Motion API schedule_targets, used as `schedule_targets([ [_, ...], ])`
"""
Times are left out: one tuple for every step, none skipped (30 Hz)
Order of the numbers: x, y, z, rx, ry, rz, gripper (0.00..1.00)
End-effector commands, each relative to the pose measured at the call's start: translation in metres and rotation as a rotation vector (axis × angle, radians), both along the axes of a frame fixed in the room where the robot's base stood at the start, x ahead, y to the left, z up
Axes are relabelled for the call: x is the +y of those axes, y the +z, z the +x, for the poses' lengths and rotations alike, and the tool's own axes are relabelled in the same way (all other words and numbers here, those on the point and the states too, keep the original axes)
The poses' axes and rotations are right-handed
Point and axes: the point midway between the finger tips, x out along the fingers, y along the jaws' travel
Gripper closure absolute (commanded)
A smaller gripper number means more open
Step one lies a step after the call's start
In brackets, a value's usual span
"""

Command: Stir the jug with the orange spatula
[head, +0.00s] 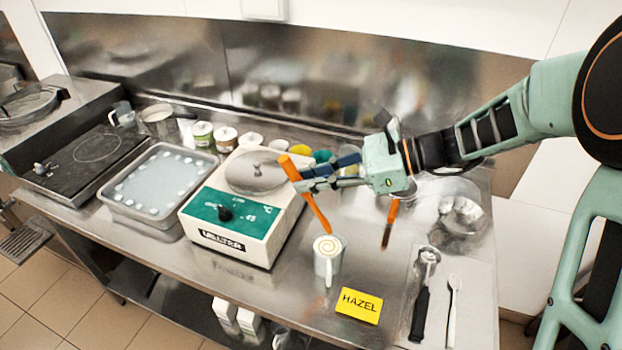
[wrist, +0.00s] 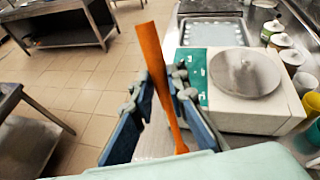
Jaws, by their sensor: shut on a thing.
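The orange spatula (head: 316,208) is held between the blue-padded fingers of my gripper (head: 303,178), tilted, its upper end rising above the fingers. Its lower end meets the far rim of the jug (head: 328,268) in the head view; I cannot tell whether the tip is inside or just above. The jug is white with a handle at the front, and a cream and yellow swirl shows at its top.
A yellow HAZEL card (head: 359,305) lies right of the jug. A white machine with a green panel (head: 232,215) stands left. An orange-handled brush (head: 390,222), a scoop (head: 421,300) and a white spoon (head: 453,300) lie right. Several tubs stand behind.

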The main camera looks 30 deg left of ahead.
Motion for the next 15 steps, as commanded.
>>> schedule_targets([
  [0.001, -0.007, -0.001, 0.0, 0.001, 0.0, 1.0],
  [0.002, -0.009, -0.002, 0.0, 0.001, 0.0, 1.0],
  [0.003, -0.012, -0.003, 0.001, 0.002, 0.0, 1.0],
  [0.004, -0.015, -0.003, 0.001, 0.002, 0.0, 1.0],
  [0.004, -0.017, -0.004, 0.001, 0.003, -0.001, 1.0],
  [0.005, -0.02, -0.005, 0.001, 0.003, -0.001, 1.0],
  [0.006, -0.023, -0.005, 0.001, 0.003, -0.001, 1.0],
  [0.006, -0.025, -0.006, 0.001, 0.003, -0.001, 1.0],
  [0.007, -0.028, -0.006, 0.001, 0.003, -0.001, 1.0],
  [0.008, -0.03, -0.007, 0.001, 0.003, -0.001, 1.0],
  [0.009, -0.032, -0.007, 0.001, 0.002, 0.0, 1.0],
  [0.009, -0.035, -0.008, 0.0, 0.002, 0.0, 1.0],
  [0.01, -0.038, -0.008, 0.0, 0.002, 0.0, 1.0],
  [0.011, -0.04, -0.009, 0.0, 0.002, 0.0, 1.0],
  [0.01, -0.042, -0.007, 0.0, 0.0, -0.001, 1.0],
])
